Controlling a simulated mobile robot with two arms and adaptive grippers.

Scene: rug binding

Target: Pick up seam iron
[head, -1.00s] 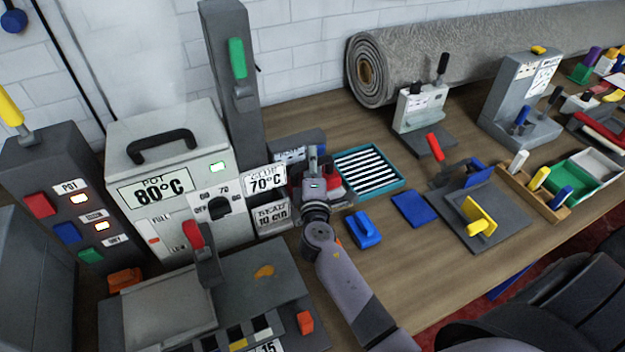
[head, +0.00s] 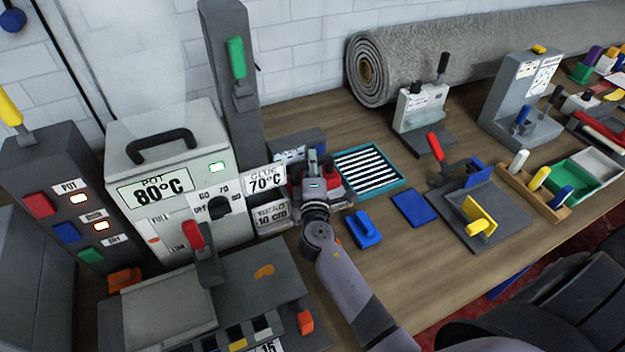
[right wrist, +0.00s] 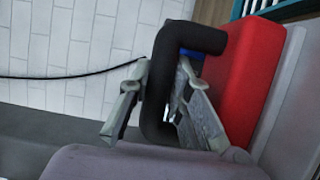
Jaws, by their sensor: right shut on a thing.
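The seam iron (head: 334,184), red with a black handle, stands on the table in front of the grey box in the head view, partly hidden by my gripper. In the right wrist view its red body (right wrist: 241,70) and black looped handle (right wrist: 190,37) show large. My right gripper (head: 313,160) is over the iron. In the right wrist view my right gripper (right wrist: 163,88) has its two fingers on either side of the handle, shut on it. My left gripper is not in view.
A teal-framed striped tray (head: 401,181) lies just right of the iron. A blue block (head: 363,229) and a flat blue pad (head: 414,208) lie nearer. The grey pot machine (head: 150,150) and a tall grey post (head: 230,70) stand close on the left.

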